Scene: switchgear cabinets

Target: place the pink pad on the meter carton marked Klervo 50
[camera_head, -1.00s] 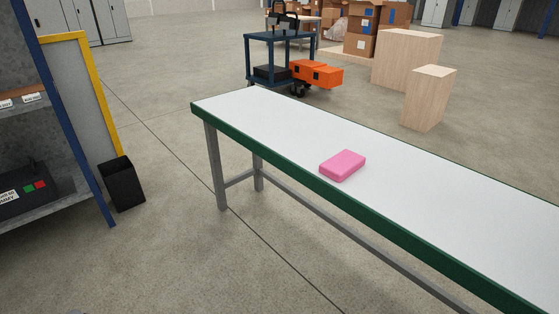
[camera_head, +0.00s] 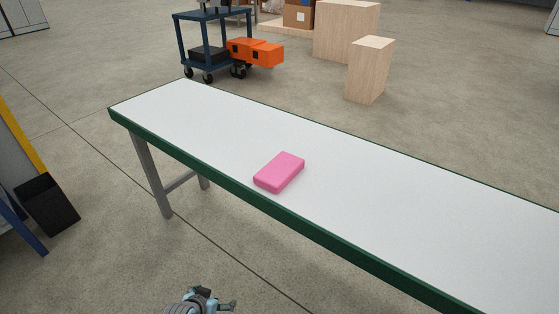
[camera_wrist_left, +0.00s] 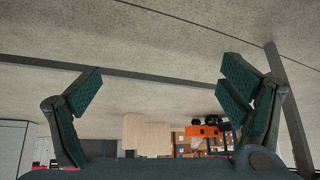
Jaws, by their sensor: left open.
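The pink pad (camera_head: 280,172) lies flat on the white table (camera_head: 400,210) with the green edge, near its front side. My left gripper (camera_head: 218,300) shows at the bottom of the head view, below and in front of the table, apart from the pad. In the left wrist view my left gripper (camera_wrist_left: 160,95) has its two fingers wide apart with nothing between them. The pad does not show in the wrist view. No carton marked Klervo 50 can be made out. My right gripper is not in view.
A blue cart (camera_head: 212,45) and an orange object (camera_head: 255,52) stand behind the table. Wooden blocks (camera_head: 370,70) stand behind it too. A dark bin (camera_head: 48,205) is on the floor at left. The tabletop around the pad is clear.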

